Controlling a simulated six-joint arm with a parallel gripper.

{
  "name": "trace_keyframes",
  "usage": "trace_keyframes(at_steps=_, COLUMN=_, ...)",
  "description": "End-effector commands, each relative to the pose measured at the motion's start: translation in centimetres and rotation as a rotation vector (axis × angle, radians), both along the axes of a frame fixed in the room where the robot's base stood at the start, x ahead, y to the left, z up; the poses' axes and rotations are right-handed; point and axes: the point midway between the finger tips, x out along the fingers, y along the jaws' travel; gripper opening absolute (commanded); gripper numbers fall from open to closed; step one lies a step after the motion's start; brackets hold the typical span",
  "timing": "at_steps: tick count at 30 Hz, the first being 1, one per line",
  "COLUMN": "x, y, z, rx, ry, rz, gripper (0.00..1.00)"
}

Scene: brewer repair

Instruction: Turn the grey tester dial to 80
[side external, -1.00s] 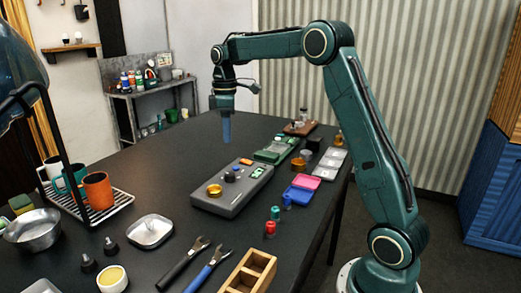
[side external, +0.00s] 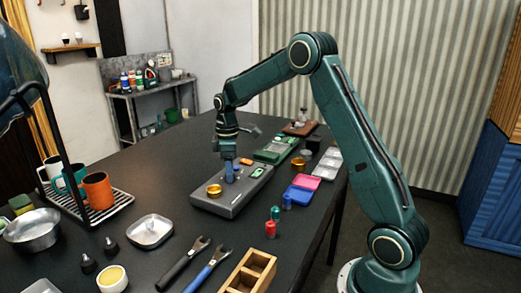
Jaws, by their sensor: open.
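The grey tester (side external: 220,206) is a flat box lying on the black table in the side external view. A gold round part (side external: 214,190) sits on its near left end, and a small green-white display (side external: 257,172) and an orange button (side external: 246,161) show toward its far right end. My gripper (side external: 229,178) points straight down over the middle of the tester, its blue fingers open. The fingers cover the spot where a small dark dial stands. I cannot tell whether they touch it, and the dial's setting cannot be read.
A green board (side external: 275,150) lies behind the tester. A blue tray (side external: 298,196) and a pink tray (side external: 306,182) lie to its right, with green and red bottles (side external: 270,229) nearer.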

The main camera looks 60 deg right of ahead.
Motion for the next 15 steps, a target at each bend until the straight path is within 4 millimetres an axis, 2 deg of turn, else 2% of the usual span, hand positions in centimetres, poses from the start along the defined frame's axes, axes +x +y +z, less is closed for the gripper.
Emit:
trace_keyframes(at_steps=12, x=-0.03, y=0.04, z=-0.73, rx=0.0, ry=0.0, rz=0.001, gripper=0.52)
trace_keyframes(at_steps=13, x=-0.03, y=0.04, z=-0.73, rx=0.0, ry=0.0, rz=0.001, gripper=0.5)
trace_keyframes(at_steps=15, x=-0.03, y=0.04, z=-0.72, rx=0.0, ry=0.0, rz=0.001, gripper=0.36)
